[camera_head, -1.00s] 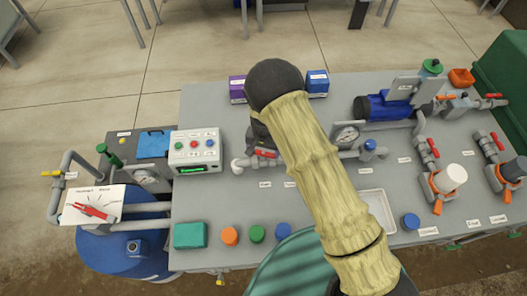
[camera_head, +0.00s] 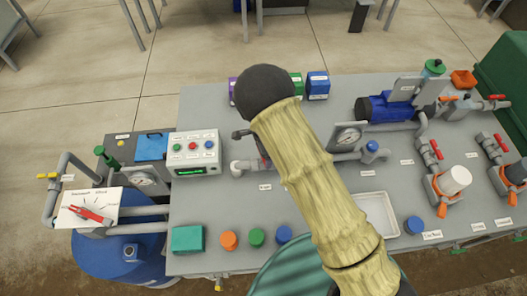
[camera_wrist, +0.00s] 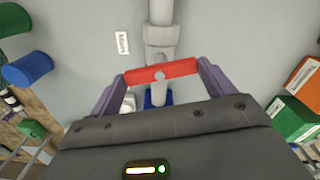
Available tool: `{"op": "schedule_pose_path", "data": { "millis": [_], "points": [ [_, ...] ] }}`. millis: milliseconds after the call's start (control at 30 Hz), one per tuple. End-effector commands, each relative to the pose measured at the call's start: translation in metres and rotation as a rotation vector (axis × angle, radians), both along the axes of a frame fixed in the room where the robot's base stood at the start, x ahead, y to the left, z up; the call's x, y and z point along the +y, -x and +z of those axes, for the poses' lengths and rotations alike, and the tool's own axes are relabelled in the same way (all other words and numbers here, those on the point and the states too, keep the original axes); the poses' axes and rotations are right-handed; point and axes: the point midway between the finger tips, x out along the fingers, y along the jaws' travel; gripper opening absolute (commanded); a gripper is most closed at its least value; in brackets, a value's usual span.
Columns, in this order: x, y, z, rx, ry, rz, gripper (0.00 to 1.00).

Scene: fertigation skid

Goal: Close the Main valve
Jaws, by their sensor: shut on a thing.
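The valve's red lever handle (camera_wrist: 140,75) shows in the wrist view, lying crosswise over a grey pipe (camera_wrist: 160,12). A small white label (camera_wrist: 122,43) is on the panel beside that pipe; its text is hard to read. My gripper (camera_wrist: 162,80) has one finger at each end of the handle and is shut on it. In the head view my arm hides most of the valve and gripper; only a sliver of red shows beside the pipe (camera_head: 243,166).
A control box (camera_head: 193,153) stands left of the valve. Purple, green and blue boxes stand behind, the blue one (camera_head: 318,86) nearest the gauge. Several coloured caps lie in front.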

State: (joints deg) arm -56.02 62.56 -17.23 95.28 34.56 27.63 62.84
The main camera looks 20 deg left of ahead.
Motion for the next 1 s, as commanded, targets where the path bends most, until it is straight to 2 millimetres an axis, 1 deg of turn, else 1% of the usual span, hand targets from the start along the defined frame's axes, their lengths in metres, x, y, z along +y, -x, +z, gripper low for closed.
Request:
{"op": "schedule_pose_path", "data": {
  "millis": [200, 400, 600, 967, 1000],
  "points": [
    [0.0011, -0.0017, 0.002, -0.005, -0.003, -0.161, 0.59],
    [0.001, -0.0022, 0.0021, -0.006, -0.004, -0.251, 0.59],
    [0.001, -0.0025, 0.0021, -0.006, -0.004, -0.288, 0.59],
    [0.0014, -0.0026, 0.0023, -0.006, -0.005, -0.294, 0.59],
    [0.0014, -0.0026, 0.0023, -0.005, -0.006, -0.294, 0.9]
  ]
}}
